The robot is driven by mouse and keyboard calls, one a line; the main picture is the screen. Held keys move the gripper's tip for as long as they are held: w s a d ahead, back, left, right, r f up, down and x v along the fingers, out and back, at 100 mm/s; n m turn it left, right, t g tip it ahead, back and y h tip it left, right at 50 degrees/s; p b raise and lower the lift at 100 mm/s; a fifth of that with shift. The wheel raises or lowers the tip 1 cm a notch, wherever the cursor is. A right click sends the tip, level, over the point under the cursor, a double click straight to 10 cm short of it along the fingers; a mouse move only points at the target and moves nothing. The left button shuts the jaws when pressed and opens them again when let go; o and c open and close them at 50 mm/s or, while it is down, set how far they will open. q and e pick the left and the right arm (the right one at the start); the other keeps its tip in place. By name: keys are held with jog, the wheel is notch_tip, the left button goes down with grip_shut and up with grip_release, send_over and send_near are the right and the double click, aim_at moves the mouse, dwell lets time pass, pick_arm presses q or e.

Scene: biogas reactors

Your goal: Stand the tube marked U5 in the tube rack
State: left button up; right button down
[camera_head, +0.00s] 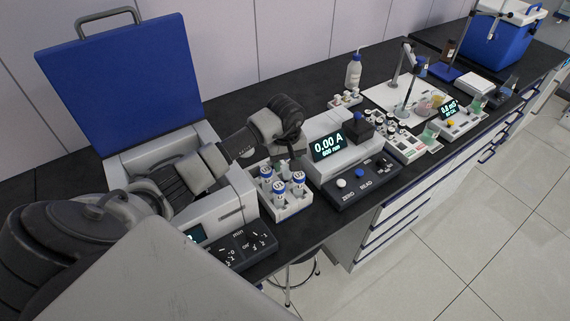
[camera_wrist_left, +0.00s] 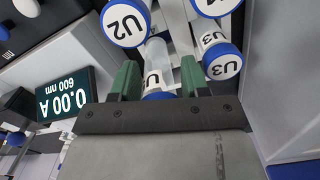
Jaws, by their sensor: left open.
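The white tube rack (camera_head: 287,211) stands on the bench between the centrifuge and the photometer, holding several blue-capped tubes (camera_head: 279,187). My left gripper (camera_head: 284,165) points down at the rack's back side. In the left wrist view its green fingers (camera_wrist_left: 160,80) are open, one on each side of a clear tube (camera_wrist_left: 157,54) with a blue cap and a label starting with U. The label's number is hidden, and I cannot tell whether the fingers touch it. The tubes marked U2 (camera_wrist_left: 125,24) and U3 (camera_wrist_left: 222,62) are beside it. No U5 mark is readable.
The open centrifuge (camera_head: 120,75) with its blue lid is left of the rack. The photometer (camera_head: 335,145) reading 0.00 A is close on the right. A wash bottle (camera_head: 353,70), vial racks and a meter (camera_head: 455,118) stand further right. The bench's front edge is close to the rack.

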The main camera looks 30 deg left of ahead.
pick_arm(q)
jog(key=r, duration=0.1)
jog(key=r+b, duration=0.1)
jog(key=w+r, duration=0.1)
jog(key=r, duration=0.1)
jog(key=shift+w+a+b, duration=0.1)
jog(key=shift+a+b, duration=0.15)
jog(key=shift+b, duration=0.1)
jog(key=r, duration=0.3)
jog(key=r+b, duration=0.1)
jog(key=shift+s+d+r, duration=0.15)
jog(key=shift+s+r, duration=0.25)
jog(key=shift+r, duration=0.45)
jog(key=shift+w, duration=0.1)
jog(key=shift+r, duration=0.1)
pick_arm(e)
jog(key=f, duration=0.3)
jog(key=shift+w+a+f, duration=0.15)
jog(key=shift+w+a, duration=0.05)
jog(key=shift+a, duration=0.1)
